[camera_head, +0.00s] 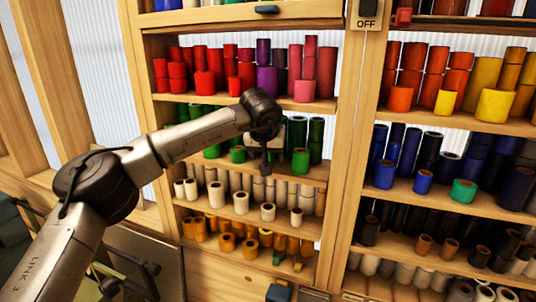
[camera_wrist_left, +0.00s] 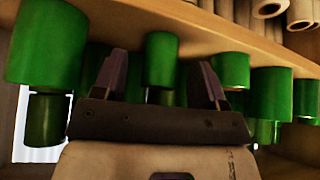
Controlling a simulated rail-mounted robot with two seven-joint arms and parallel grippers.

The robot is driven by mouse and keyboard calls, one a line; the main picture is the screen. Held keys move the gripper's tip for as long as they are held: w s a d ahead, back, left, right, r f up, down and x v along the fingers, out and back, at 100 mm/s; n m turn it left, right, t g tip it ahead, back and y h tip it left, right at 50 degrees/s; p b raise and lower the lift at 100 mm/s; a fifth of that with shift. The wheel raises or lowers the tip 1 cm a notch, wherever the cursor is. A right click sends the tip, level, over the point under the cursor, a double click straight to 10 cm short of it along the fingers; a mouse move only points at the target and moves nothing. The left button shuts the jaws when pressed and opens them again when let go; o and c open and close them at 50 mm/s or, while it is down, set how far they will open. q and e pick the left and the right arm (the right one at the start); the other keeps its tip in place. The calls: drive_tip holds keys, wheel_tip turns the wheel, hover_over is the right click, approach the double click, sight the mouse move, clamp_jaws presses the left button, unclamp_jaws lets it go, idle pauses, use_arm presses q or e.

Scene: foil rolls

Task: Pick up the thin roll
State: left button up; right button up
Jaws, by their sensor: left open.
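My left gripper (camera_head: 263,163) is at the front of this shelf, open. The left wrist view appears upside down, with the shelf above the rolls. There a slim green roll (camera_wrist_left: 161,57) shows between the two spread fingers, apart from both. It is narrower than the big green roll (camera_wrist_left: 46,42) at the left. I cannot tell for sure which roll is the thin one meant. My right gripper is not in view.
Another green roll (camera_wrist_left: 271,93) stands right of the fingers in the wrist view. Red rolls (camera_head: 205,82) fill the shelf above and cream rolls (camera_head: 241,204) the shelf below. A wooden upright (camera_head: 344,150) divides the cabinets. Shelf boards leave limited height.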

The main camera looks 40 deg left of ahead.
use_arm(q)
drive_tip(key=shift+w+a+f, duration=0.1)
drive_tip(key=shift+w+f, duration=0.1)
drive_tip(key=shift+f, duration=0.15)
drive_tip(key=shift+c, duration=0.5)
drive_tip(key=c, duration=0.9)
